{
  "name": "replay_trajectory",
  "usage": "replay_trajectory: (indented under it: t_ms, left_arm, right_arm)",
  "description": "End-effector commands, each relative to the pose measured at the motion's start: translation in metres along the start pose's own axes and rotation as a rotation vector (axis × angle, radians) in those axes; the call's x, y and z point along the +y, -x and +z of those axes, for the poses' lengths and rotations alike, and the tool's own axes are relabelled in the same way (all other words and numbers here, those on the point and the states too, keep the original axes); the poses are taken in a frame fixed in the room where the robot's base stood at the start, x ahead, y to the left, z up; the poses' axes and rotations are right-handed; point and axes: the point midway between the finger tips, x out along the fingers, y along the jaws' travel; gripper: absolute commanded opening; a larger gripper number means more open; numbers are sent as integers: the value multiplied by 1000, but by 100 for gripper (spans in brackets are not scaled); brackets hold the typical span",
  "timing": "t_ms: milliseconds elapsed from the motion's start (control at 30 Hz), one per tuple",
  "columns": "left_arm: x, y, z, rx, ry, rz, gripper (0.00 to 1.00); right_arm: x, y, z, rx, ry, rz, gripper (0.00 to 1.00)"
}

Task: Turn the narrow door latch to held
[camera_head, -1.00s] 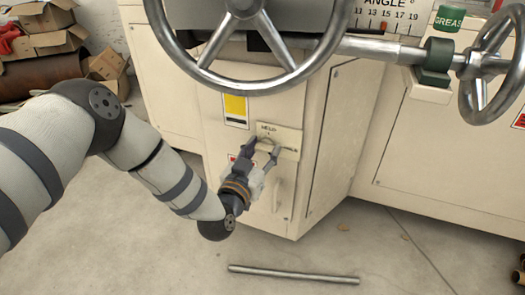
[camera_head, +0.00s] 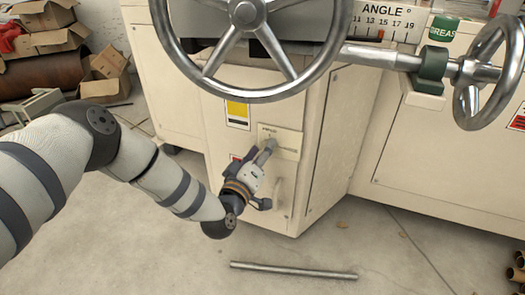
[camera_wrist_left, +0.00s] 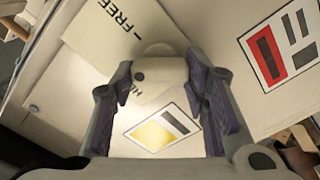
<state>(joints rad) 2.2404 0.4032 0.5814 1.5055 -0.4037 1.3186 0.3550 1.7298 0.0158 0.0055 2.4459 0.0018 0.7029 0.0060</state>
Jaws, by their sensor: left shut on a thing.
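The narrow door (camera_head: 256,190) is a cream panel on the machine's front, with a pale label plate (camera_head: 287,142) near its top. In the left wrist view, the grey-white latch (camera_wrist_left: 162,78) is between my left gripper's two fingers, which are shut on it. A dark dot on the latch lies beside the partly covered letters "HE"; "FREE" shows farther off on the plate. My left gripper (camera_head: 264,152) is at the plate in the head view, rolled so one finger partly hides the other. The latch is mostly hidden there. My right gripper is not in view.
A large metal handwheel (camera_head: 250,95) hangs over the door. A pull handle (camera_head: 279,194) is low on the door, close to my gripper. A metal rod (camera_head: 293,271) lies on the floor. Cardboard boxes (camera_head: 57,40) are piled at the back left.

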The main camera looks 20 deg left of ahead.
Motion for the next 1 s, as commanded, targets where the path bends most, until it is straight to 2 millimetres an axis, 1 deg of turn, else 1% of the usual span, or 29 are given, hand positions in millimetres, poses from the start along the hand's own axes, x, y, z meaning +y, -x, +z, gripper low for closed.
replay_trajectory:
  t_ms: [400,600,800,1000]
  left_arm:
    - [-2,0,2,-3,385,-2,14]
    - [-3,1,3,-4,533,-2,14]
    - [-3,1,3,-5,639,-2,14]
    - [-3,1,3,-5,699,-2,14]
  right_arm:
    - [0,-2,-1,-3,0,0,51]
    - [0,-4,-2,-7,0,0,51]
    - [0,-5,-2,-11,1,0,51]
    - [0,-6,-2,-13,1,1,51]
